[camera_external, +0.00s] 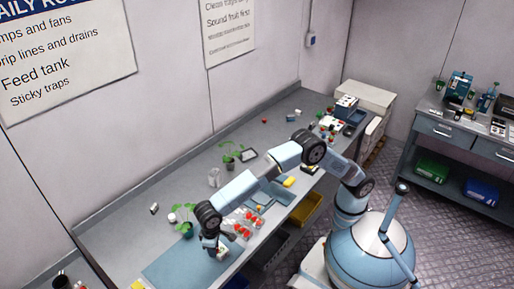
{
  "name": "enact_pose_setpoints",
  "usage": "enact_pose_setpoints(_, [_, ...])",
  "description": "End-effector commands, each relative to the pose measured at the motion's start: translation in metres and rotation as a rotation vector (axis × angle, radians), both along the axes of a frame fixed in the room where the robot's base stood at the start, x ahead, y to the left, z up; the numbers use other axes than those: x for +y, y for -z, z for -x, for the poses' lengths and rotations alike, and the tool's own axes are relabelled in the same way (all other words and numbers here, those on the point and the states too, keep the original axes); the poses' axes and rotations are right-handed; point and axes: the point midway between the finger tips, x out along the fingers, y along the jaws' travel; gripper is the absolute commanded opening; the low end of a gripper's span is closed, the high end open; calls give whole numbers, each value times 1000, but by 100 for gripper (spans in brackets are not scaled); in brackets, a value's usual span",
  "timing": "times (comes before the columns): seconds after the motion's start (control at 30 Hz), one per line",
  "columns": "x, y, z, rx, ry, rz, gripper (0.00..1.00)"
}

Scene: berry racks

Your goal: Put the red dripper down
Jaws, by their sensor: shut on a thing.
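My gripper (213,249) is at the near left end of the long grey bench, pointing down low over the edge of a light blue mat (172,265). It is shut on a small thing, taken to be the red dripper. That thing is mostly hidden by the fingers and too small to make out clearly. A small pale thing (223,254) shows right beside the fingers. I cannot tell whether the held thing touches the surface.
Clear punnets of red berries (243,224) lie just right of my gripper. A potted green plant (187,229) stands close on its left. Another plant (229,151), a clear cup (214,177) and a yellow item (289,182) are further along. The mat's left part is bare.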

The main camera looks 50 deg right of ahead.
Motion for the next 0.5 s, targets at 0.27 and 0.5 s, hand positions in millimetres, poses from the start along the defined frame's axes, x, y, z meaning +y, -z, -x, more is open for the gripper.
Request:
enact_pose_setpoints(0.27, [34, 33, -20, 1, 1, 2, 4])
enact_pose_setpoints(0.5, [53, 58, -32, 0, 1, 0, 4])
